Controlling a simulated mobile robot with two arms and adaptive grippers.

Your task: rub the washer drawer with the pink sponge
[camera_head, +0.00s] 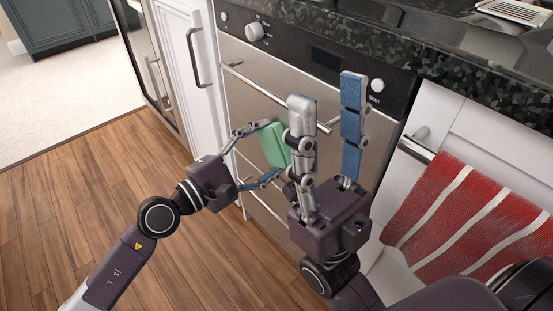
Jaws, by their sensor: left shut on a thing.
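My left gripper (276,148) is shut on a green block (273,144), which may be a sponge. It holds the block in front of the steel appliance; I cannot tell whether the block touches the steel. No pink sponge is in view. The appliance, likely the washer, has a steel front (255,92) with a bar handle (275,97) across its upper part. My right gripper (328,92) is open and empty, its blue-padded fingers pointing up before the appliance's right side. Its left finger is close to the block's right edge in the picture. The arms hide part of the lower front.
A red-and-white striped towel (468,222) hangs from a bar at the right. A dark speckled countertop (440,62) runs above the appliance. A white cabinet (190,75) stands to its left. The wooden floor (95,195) at left is clear.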

